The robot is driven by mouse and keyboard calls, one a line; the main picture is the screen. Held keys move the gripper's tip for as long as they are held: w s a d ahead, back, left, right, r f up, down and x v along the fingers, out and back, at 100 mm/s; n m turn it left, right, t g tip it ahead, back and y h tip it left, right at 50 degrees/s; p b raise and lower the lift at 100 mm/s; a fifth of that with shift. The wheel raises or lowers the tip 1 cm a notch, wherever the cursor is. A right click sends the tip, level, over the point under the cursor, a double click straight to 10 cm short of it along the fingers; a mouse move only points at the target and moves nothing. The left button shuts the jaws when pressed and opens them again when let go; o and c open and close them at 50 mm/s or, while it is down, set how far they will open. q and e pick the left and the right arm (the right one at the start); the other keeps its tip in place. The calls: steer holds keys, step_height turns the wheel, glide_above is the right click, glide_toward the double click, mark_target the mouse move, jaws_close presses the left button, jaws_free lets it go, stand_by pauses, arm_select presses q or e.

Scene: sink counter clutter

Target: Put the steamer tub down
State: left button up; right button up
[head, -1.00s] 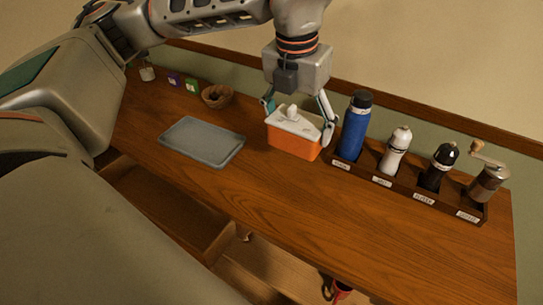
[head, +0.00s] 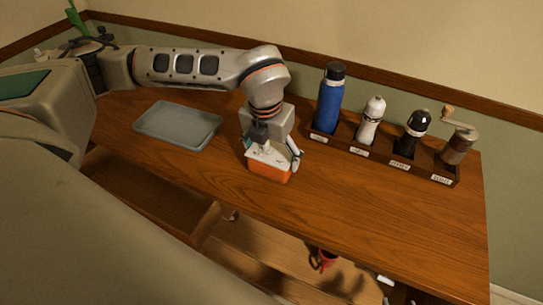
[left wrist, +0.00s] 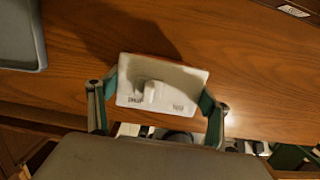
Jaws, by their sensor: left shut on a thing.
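The steamer tub (head: 269,168) is an orange box with a white lid and a knob. In the head view it is near the middle of the wooden counter, toward its front edge. My left gripper (head: 270,155) is shut on the tub, with a finger at each end. In the left wrist view the white lid (left wrist: 160,84) shows between the two fingers (left wrist: 157,105), and a dark shadow falls on the wood behind it. The tub looks level; I cannot tell whether its bottom touches the counter. My right gripper is not in view.
A grey tray (head: 178,125) lies left of the tub. A labelled wooden rack (head: 385,157) behind and right holds a blue bottle (head: 328,100), a white shaker (head: 370,121), a black shaker (head: 411,134) and a grinder (head: 457,148). The counter's right front (head: 400,215) is clear.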

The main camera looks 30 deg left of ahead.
mark_target(268, 157)
arm_select(q)
steer(key=shift+f, duration=0.45)
steer(key=shift+f, duration=0.15)
steer(key=o, duration=1.3)
steer(key=r, duration=0.4)
steer(key=s+r, duration=0.1)
steer(key=r, duration=0.3)
steer(key=r+b, duration=0.1)
steer(key=r, duration=0.3)
steer(key=shift+s+r, duration=0.1)
steer(key=shift+s, duration=0.3)
